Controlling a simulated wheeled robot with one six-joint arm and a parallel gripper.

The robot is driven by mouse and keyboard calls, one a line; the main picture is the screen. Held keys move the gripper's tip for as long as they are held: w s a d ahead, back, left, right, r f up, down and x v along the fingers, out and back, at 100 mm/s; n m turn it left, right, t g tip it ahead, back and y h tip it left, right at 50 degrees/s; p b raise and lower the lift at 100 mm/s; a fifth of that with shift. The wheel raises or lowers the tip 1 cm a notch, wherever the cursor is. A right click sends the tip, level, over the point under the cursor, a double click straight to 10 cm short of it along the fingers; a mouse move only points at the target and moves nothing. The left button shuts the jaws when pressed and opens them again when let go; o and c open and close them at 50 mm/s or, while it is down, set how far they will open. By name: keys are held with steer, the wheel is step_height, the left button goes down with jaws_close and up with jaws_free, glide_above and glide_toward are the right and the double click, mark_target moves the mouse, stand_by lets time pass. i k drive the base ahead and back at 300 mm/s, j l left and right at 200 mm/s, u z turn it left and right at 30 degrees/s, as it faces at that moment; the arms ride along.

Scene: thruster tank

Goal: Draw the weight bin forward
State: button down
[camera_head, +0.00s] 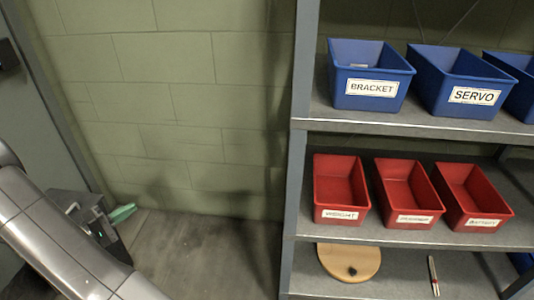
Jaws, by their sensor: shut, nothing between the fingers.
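The weight bin (340,188) is an open red bin with a white "WEIGHT" label on its front. It stands at the left end of the middle shelf, close to the grey upright, and looks empty inside. My gripper (122,213) shows at the lower left, at the end of my silver arm. Its green-tipped end is shut and empty, well to the left of the shelf unit and apart from the bin. Part of the gripper is hidden behind my arm.
Two more red bins (407,193) stand to the right of the weight bin. Blue bins (371,77) labelled "BRACKET" and "SERVO" fill the shelf above. A round wooden disc (349,261) and a thin stick (433,275) lie below. The grey upright (301,120) bounds the shelves. Floor left of it is clear.

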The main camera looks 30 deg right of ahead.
mark_target(342, 198)
steer(key=i+z, duration=0.2)
steer(key=z, duration=0.3)
steer(key=i+j+z, duration=0.1)
steer(key=z, duration=0.35)
steer(key=i+j+z, duration=0.2)
steer(key=z, duration=0.3)
steer(key=i+j+z, duration=0.2)
steer(key=z, duration=0.25)
steer(key=i+j+z, duration=0.2)
steer(key=j+z, duration=0.25)
